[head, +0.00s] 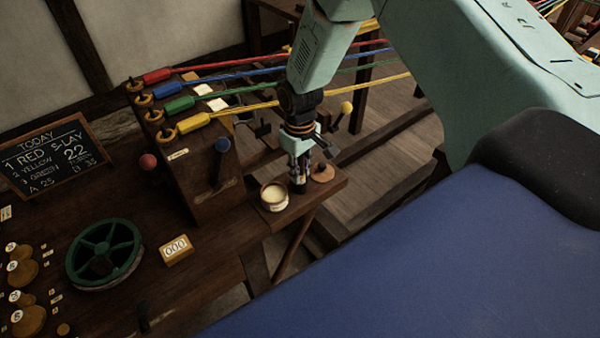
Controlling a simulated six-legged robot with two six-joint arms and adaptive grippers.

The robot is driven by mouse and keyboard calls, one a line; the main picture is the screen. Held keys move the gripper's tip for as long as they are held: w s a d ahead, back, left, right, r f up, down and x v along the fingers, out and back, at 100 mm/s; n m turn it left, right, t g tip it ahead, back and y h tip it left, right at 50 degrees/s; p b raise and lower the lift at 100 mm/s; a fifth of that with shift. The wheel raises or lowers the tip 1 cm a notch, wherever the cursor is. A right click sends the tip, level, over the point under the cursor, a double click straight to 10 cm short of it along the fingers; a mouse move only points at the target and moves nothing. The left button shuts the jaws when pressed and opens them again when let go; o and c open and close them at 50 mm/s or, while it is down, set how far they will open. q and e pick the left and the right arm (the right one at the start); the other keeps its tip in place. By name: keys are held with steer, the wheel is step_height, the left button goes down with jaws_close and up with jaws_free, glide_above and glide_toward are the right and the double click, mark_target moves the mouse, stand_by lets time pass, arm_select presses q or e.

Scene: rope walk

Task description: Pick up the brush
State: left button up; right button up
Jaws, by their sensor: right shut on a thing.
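My right gripper (299,180) points down over the small wooden shelf at the right end of the bench. It is shut on a slim thing between its fingers. I take this to be the brush, but the fingers hide nearly all of it and its shape is not clear. A small pot of pale cream stuff (274,196) stands on the shelf just left of the fingers. A round wooden lid with a knob (321,172) lies just to their right. My left gripper is not in view.
A wooden stand (205,195) with red, blue, green and yellow ropes rises left of the gripper. A green handwheel (104,252), counter block (176,249) and chalkboard (55,158) are further left.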

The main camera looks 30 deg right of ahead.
jaws_close()
steer(key=shift+w+r, duration=0.1)
steer(key=shift+r, duration=0.2)
step_height(320, 180, up, 9)
steer(key=shift+f, duration=0.2)
steer(key=shift+r, duration=0.35)
